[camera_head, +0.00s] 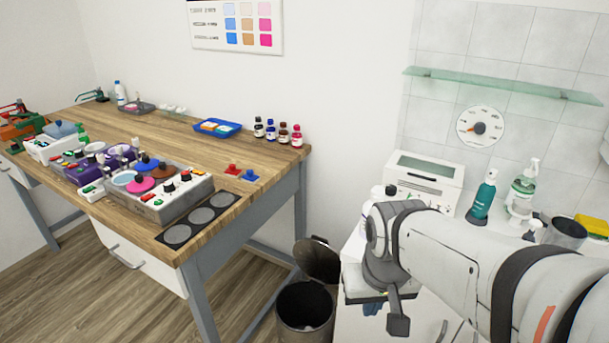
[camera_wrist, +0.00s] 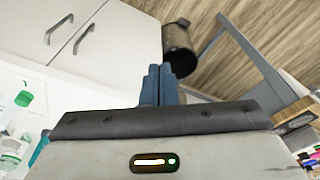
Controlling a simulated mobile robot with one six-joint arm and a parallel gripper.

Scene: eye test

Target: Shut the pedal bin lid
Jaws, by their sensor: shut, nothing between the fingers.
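The dark pedal bin (camera_head: 300,336) stands on the floor between the wooden workbench and the white cabinet. Its lid (camera_head: 318,261) is open, tilted up at the back of the rim, with the dark inside showing. The bin (camera_wrist: 181,50) also shows in the wrist view, just beyond the fingers; its lid there is seen only in part. My gripper (camera_wrist: 160,85) is shut and empty, its two blue-grey fingers together, apart from the bin. In the head view my wrist hangs to the right of the bin, and the fingertips are mostly hidden.
The workbench (camera_head: 255,165), with a grey leg close to the bin, is on the left and holds several devices and bottles. The white cabinet (camera_wrist: 115,35) is close by. Bottles (camera_head: 482,197) and a white box-shaped appliance (camera_head: 425,180) stand on its counter. Wood floor is clear below the bench.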

